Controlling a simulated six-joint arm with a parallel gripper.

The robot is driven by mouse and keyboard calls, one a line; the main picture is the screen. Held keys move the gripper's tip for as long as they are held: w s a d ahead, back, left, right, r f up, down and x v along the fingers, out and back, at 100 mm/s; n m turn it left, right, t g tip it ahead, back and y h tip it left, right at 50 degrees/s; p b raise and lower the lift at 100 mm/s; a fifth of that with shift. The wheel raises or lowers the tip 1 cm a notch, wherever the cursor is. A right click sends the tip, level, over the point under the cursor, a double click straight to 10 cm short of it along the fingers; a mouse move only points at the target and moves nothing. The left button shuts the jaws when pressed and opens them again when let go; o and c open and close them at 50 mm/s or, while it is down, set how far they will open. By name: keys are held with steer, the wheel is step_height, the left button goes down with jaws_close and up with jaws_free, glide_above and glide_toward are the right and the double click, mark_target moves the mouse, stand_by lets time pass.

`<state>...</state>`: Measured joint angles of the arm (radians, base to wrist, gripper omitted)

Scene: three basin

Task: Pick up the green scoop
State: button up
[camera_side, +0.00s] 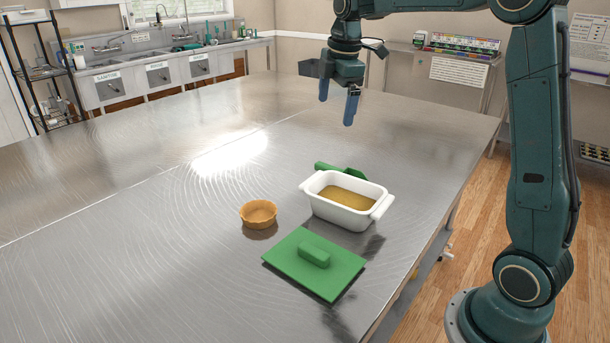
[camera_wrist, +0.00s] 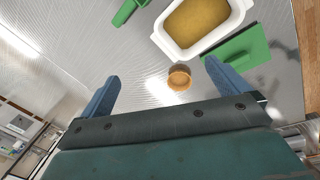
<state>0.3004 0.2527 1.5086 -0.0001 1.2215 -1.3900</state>
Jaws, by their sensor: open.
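The green scoop (camera_side: 343,171) lies on the metal table just behind the white basin (camera_side: 316,211), which hides part of it in the side view. In the wrist view the scoop (camera_wrist: 127,11) shows at the top edge, left of the basin (camera_wrist: 172,46), and is cut off by the frame. The basin holds a yellow-brown filling. My gripper (camera_side: 338,103) is high above the table, behind the scoop in the side view. Its blue fingers are apart with nothing between them. It also shows in the wrist view (camera_wrist: 160,84).
A small orange bowl (camera_side: 258,213) stands left of the basin. A flat green lid with a raised handle (camera_side: 315,262) lies in front of it, near the table's right edge. The left and far parts of the table (camera_side: 130,165) are clear.

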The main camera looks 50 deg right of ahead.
steer(key=w+d+f+n+g, duration=0.2)
steer(key=w+d+f+n, duration=0.4)
steer(key=w+d+f, duration=0.4)
glide_above(330, 166)
steer(key=shift+y, duration=0.3)
steer(key=shift+s+a+f, duration=0.1)
steer(key=shift+s+f, duration=0.05)
steer(key=shift+f, duration=4.05)
steer(key=shift+f, duration=0.1)
steer(key=shift+f, duration=2.5)
steer(key=c, duration=0.8)
